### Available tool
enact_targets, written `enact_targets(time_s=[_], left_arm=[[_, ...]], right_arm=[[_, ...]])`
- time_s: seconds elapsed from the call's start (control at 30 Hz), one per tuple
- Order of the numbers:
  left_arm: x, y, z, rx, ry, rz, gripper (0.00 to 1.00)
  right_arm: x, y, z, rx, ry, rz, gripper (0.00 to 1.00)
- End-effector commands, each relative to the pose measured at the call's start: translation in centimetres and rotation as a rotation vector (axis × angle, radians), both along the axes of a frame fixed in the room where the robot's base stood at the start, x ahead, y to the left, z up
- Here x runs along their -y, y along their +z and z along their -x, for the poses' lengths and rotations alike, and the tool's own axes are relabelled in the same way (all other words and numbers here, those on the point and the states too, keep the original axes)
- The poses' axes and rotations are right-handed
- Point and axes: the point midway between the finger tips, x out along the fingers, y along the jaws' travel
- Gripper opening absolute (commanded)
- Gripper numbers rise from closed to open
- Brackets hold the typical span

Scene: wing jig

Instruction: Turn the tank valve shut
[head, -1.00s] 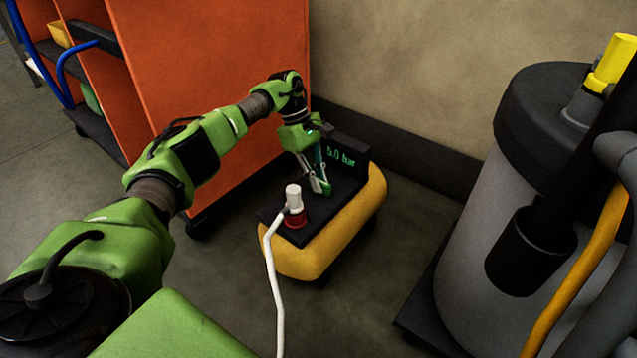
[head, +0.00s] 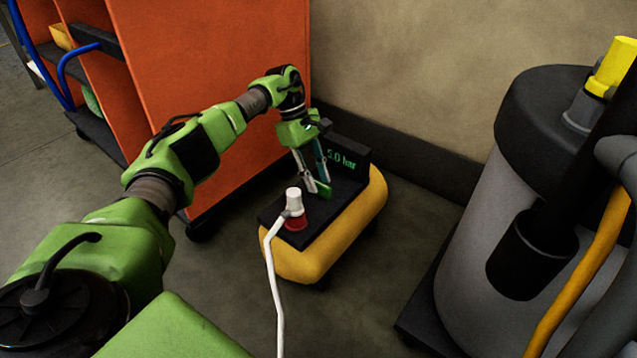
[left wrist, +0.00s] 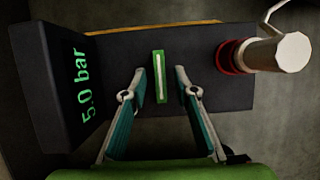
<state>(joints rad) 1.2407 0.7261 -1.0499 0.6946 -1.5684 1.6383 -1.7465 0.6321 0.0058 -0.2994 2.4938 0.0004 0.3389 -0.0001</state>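The tank (head: 350,226) is a yellow, rounded body on the floor with a black top plate. A green bar with a pale stripe, which looks like the valve handle (left wrist: 160,77), stands on that plate; in the head view it shows partly behind a finger (head: 326,190). My left gripper (head: 318,184) is over the plate with its fingers pointing down. In the left wrist view its fingertips (left wrist: 165,86) are apart, one on each side of the handle, with gaps visible. Whether they reach down to its height I cannot tell. My right gripper is not in view.
A display (head: 348,158) on the tank reads 5.0 bar. A red collar (head: 296,222) with a white fitting (head: 293,198) and white hose (head: 275,285) stands at the plate's near end. An orange cabinet (head: 225,70) is behind my arm; a grey drum (head: 465,240) stands right.

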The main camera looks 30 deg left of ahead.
Motion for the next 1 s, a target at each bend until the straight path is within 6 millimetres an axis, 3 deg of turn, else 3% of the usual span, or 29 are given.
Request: enact_targets(time_s=[0.2, 0.43, 0.6, 1.0], left_arm=[[-1.8, 4.6, -0.3, 0.004, 0.001, 0.0, 0.27], [-3.3, 8.2, -0.4, 0.003, 0.001, 0.0, 0.27], [-3.8, 9.2, -0.3, 0.0, 0.0, -0.001, 0.27], [-3.9, 9.3, -0.3, 0.0, 0.0, -0.001, 0.27]], right_arm=[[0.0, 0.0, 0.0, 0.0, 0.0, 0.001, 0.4], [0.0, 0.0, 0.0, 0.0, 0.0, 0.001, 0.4], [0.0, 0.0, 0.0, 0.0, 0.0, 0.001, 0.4], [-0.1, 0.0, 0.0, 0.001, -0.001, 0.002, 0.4]])
